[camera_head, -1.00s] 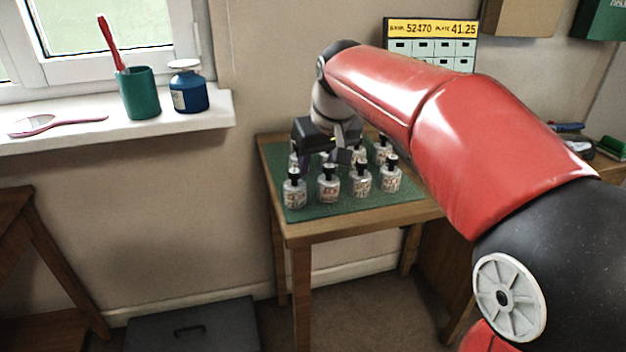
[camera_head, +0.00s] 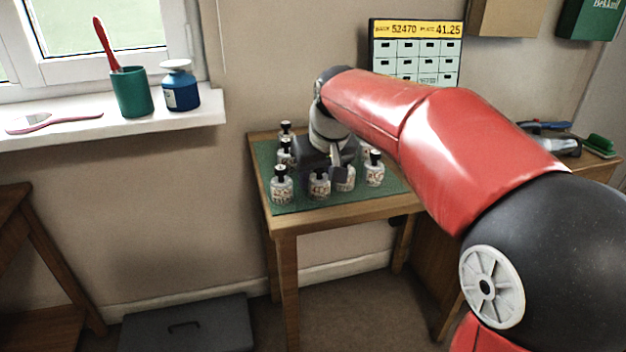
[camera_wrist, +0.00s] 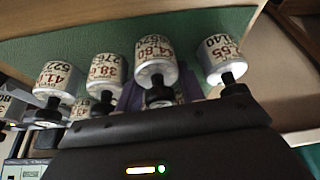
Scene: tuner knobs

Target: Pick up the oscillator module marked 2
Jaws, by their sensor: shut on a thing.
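Several oscillator modules, white jars with black knobs on top, stand in rows on the green mat (camera_head: 268,160). In the head view, front-row modules are at the left (camera_head: 282,190), near the middle (camera_head: 319,186) and at the right (camera_head: 374,172). My gripper (camera_head: 335,172) is down among them, shut on a module mostly hidden by the gripper. In the wrist view, purple fingers (camera_wrist: 186,92) show beside and behind a module labelled 44.80 (camera_wrist: 155,60); I cannot tell if that is the held one. Other labels read 38.0 (camera_wrist: 106,70) and 140 (camera_wrist: 218,58). No clear mark 2 is readable.
The wooden table (camera_head: 300,228) stands against the wall. A sign (camera_head: 416,50) reads BASE 52470 PLATE 41.25. Neighbouring modules stand close around my gripper. The window sill (camera_head: 120,128) holds a green cup (camera_head: 132,92) and a blue jar (camera_head: 181,88).

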